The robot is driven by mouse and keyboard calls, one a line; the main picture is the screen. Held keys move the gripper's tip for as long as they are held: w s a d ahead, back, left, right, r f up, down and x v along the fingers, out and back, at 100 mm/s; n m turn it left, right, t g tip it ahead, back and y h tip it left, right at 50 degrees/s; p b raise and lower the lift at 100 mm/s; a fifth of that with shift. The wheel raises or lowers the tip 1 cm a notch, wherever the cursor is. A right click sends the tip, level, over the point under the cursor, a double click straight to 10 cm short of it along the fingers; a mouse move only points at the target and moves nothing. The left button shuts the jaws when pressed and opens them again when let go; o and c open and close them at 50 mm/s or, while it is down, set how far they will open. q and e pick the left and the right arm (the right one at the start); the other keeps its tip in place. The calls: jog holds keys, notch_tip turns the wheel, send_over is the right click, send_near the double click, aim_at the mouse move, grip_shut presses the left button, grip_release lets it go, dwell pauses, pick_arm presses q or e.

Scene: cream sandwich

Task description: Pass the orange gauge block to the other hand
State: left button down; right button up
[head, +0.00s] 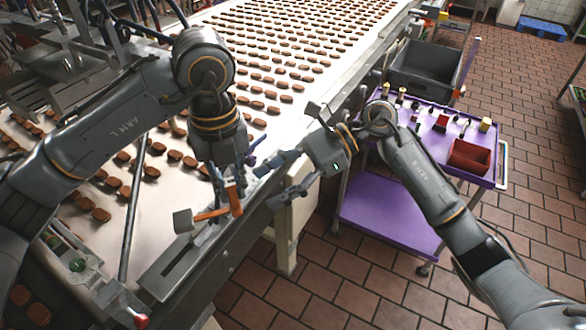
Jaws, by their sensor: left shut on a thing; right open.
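The left fingers partly hide the block's top.
The conveyor belt (318,42) carries rows of brown cream sandwiches. Its metal side rail lies below both grippers.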

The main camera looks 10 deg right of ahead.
jog(key=x, duration=0.6)
jog(key=shift+a, duration=0.3)
jog(key=shift+f, duration=0.1)
jog(key=c, duration=1.3)
pick_arm(q)
jog(key=c, duration=1.2)
grip_release()
pick_arm(e)
grip_shut()
pick_arm(q)
jog(key=shift+r, duration=0.1)
